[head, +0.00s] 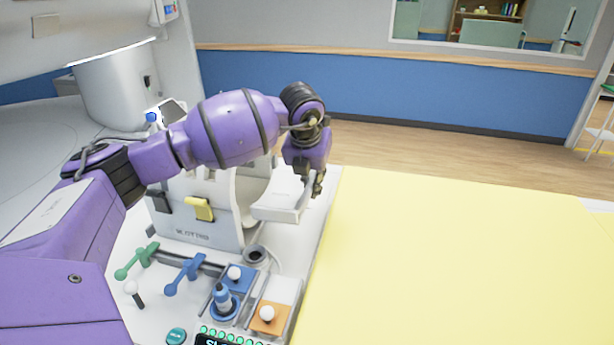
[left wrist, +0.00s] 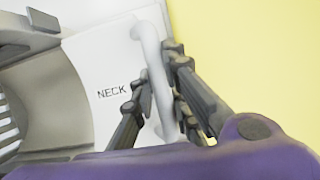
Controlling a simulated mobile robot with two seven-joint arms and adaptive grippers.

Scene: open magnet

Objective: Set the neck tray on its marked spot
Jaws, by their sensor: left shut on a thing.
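The neck tray (head: 280,211) is a pale, shallow piece beside the white device with the curved opening, at the yellow surface's left edge. My left gripper (head: 318,186) reaches down at its right end. In the left wrist view, my left gripper (left wrist: 158,92) is shut on a white bar handle (left wrist: 150,55), one finger on each side. The handle stands over a white surface (left wrist: 90,65) lettered "NECK". I cannot tell whether the tray touches what is below it. The marked spot cannot be made out. My right gripper is not in view.
The white device (head: 205,218) has a yellow latch (head: 199,208). In front are green (head: 137,262) and blue (head: 186,274) levers, a blue-topped block (head: 236,278) and an orange-topped block (head: 270,318). The yellow surface (head: 450,260) at right is clear.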

